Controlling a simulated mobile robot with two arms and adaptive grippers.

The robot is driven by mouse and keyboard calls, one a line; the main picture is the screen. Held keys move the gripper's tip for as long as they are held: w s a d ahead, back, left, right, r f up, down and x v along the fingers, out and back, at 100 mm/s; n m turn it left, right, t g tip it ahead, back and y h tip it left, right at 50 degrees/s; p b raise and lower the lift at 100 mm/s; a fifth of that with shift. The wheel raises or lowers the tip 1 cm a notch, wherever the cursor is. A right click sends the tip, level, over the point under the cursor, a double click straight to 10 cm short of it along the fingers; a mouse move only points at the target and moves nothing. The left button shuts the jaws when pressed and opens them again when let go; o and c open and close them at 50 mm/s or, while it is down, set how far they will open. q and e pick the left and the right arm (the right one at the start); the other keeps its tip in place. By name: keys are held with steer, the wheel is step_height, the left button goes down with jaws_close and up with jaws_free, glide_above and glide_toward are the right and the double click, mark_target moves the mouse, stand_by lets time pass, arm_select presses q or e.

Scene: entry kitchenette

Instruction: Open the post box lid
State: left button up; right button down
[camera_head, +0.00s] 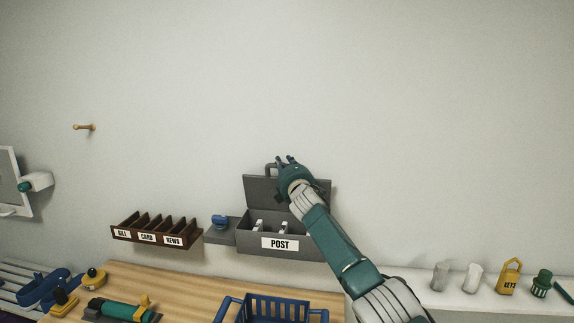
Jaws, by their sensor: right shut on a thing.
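The grey post box (317,246) with its white POST label hangs on the wall at the middle. Its lid (259,188) stands raised, about upright, at the back of the box, and the inside shows with small white items in it. My left gripper is not in view.
A brown sorter (157,240) labelled BILL, CARD and NEWS is left of the box, with a small blue item (219,221) between. Below are a wooden top (190,282) and a blue basket (275,310).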

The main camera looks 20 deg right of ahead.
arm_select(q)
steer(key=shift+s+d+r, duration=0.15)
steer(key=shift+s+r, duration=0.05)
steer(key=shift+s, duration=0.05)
arm_select(e)
steer(key=shift+w+d+f, duration=0.1)
steer(key=shift+w+d, duration=0.1)
steer(key=shift+d, duration=0.05)
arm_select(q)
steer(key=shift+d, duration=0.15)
arm_select(e)
steer(key=c, duration=1.8)
jaws_free()
steer(key=shift+d, duration=0.1)
steer(key=shift+s, duration=0.25)
steer(key=s+a, duration=0.2)
steer(key=s, duration=0.9)
steer(key=shift+s+f, duration=0.15)
steer(key=shift+f, duration=0.1)
steer(key=shift+d, duration=0.1)
